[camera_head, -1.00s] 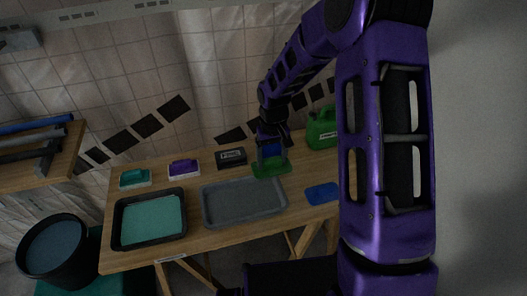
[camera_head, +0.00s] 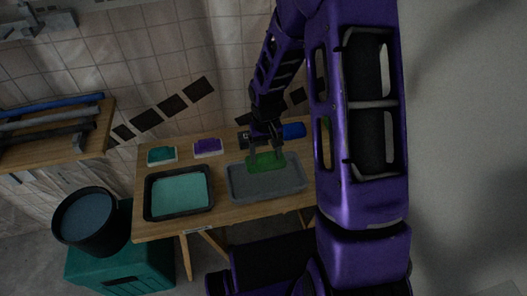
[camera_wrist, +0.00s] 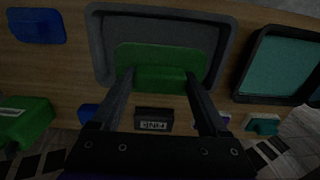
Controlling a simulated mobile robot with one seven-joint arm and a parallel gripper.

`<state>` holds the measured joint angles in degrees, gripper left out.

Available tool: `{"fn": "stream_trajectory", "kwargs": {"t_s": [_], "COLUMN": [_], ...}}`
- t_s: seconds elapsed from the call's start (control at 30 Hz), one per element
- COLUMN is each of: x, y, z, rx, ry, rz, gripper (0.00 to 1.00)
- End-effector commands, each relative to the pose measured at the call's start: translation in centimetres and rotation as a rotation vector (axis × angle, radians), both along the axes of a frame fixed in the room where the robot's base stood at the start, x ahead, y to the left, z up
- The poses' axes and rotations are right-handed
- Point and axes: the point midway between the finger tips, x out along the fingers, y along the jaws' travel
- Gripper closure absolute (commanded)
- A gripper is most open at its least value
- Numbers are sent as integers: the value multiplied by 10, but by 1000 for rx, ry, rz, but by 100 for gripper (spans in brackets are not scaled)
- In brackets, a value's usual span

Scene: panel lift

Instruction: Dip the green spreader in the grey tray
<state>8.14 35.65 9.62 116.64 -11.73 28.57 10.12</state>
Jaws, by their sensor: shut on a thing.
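The green spreader (camera_head: 266,162) is held in my gripper (camera_head: 266,150), whose fingers are shut on its handle. In the wrist view, the green spreader (camera_wrist: 160,56) lies between and beyond the fingertips of my gripper (camera_wrist: 160,78). The grey tray (camera_head: 288,186) sits on the wooden table. The spreader is over the back part of the tray, overlapping its back rim in the picture. I cannot tell whether it touches the tray. The grey tray (camera_wrist: 103,42) fills the top middle of the wrist view.
A black tray with teal content (camera_head: 180,192) stands left of the grey tray. Teal (camera_head: 161,155) and purple (camera_head: 208,147) spreaders lie behind. A dark labelled box (camera_wrist: 153,119), green jug (camera_wrist: 24,121) and flat blue piece (camera_wrist: 37,26) are nearby. A bucket (camera_head: 90,221) stands left.

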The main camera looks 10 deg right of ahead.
Motion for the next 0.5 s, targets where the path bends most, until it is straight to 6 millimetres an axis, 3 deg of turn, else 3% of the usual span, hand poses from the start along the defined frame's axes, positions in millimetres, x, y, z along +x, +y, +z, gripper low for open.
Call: {"fn": "stream_trajectory", "kwargs": {"t_s": [0.5], "x": [0], "y": [0], "z": [-57], "rx": [0], "ry": [1], "rz": [1], "gripper": [67]}}
